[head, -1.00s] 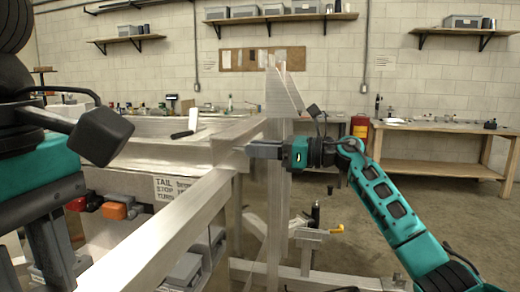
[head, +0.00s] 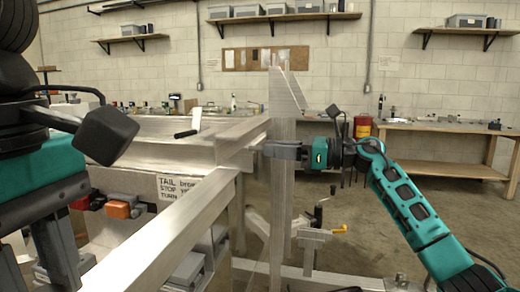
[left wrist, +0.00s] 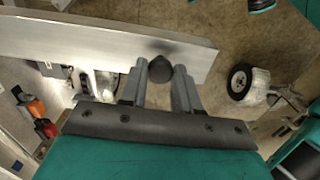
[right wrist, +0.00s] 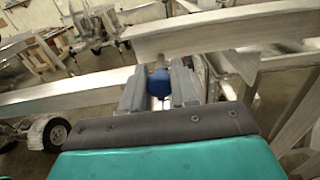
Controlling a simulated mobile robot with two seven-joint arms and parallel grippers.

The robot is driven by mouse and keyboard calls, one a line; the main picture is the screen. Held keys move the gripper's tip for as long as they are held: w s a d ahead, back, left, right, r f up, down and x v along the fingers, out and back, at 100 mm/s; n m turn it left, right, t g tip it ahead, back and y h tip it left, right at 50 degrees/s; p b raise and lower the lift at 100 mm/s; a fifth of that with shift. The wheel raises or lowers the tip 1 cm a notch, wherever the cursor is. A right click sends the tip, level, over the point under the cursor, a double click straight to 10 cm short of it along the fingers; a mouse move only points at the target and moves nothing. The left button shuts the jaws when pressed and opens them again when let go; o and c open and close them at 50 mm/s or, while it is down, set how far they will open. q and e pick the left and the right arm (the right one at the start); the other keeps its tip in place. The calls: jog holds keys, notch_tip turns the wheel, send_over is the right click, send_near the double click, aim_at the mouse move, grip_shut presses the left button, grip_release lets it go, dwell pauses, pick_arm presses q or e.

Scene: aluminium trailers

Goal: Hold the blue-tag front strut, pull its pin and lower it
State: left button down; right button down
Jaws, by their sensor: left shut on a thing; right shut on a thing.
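In the head view my right gripper (head: 270,150) points left in front of an upright aluminium post (head: 282,195), close to the end of a frame beam (head: 225,150). My left gripper (head: 58,265) points down at the lower left of the head view. In the left wrist view its fingers are shut on a dark round knob (left wrist: 159,69), beside the end of an aluminium beam (left wrist: 90,40). I cannot make out which piece is the blue-tag strut.
A long aluminium beam (head: 165,235) crosses the foreground. Orange and red lamps (head: 118,208) and a lettered sign (head: 178,187) are on the trailer behind it. A yellow-handled part (head: 339,229) stands low near the post. Open floor lies toward the right workbench (head: 450,152).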

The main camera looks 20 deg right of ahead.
pick_arm(q)
jog(key=shift+w+a, duration=0.1)
pick_arm(e)
jog(key=shift+d, duration=0.15)
jog(key=c, duration=0.9)
grip_release()
jog(key=shift+s, duration=0.15)
jog(key=v, duration=1.2)
jog(key=shift+d, duration=0.1)
